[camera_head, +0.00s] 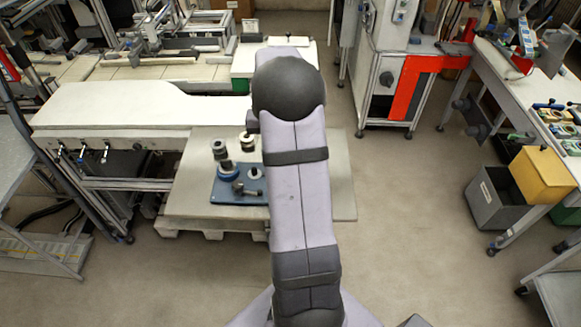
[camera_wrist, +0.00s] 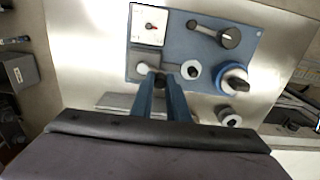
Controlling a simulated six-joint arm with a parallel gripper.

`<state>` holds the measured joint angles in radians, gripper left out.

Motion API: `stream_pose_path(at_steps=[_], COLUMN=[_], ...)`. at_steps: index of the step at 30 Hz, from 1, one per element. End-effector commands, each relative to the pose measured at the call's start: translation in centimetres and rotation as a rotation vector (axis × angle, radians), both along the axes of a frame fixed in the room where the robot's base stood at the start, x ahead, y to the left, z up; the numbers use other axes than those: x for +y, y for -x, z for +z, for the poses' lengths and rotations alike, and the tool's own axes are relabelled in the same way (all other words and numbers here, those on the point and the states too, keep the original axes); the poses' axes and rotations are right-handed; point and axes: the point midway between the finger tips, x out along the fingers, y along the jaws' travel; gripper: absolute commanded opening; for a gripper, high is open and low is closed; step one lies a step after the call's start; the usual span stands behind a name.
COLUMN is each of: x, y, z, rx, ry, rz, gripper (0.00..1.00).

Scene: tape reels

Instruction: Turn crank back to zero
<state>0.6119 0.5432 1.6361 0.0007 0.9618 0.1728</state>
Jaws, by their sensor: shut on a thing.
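In the wrist view, my gripper (camera_wrist: 160,80) has its two blue fingers closed around a small dark piece, apparently the knob of the grey crank (camera_wrist: 168,67) lying on the blue board (camera_wrist: 260,38). The fingers hide much of the crank. A white dial (camera_wrist: 148,25) with a red pointer sits on the board just above it; its markings are too small to read. In the head view, the blue board (camera_head: 222,194) shows left of my arm. My arm hides its right part, with the gripper, crank and dial.
A lever with a black knob (camera_wrist: 230,38) and a reel with a blue rim (camera_wrist: 235,80) share the board, beside a pale round post (camera_wrist: 190,70). A small reel (camera_wrist: 228,115) stands off the board. Bare table (camera_head: 185,195) lies left of the board.

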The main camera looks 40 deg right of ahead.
Motion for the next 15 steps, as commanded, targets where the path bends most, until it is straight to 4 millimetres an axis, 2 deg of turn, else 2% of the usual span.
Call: stream_pose_path(at_steps=[7,15], x=[0.8,0.83], y=[0.76,0.79], z=[-0.07,-0.07], rx=[0.004,0.004], ry=[0.0,0.001], rz=[0.0,0.0], gripper=[0.0,0.0])
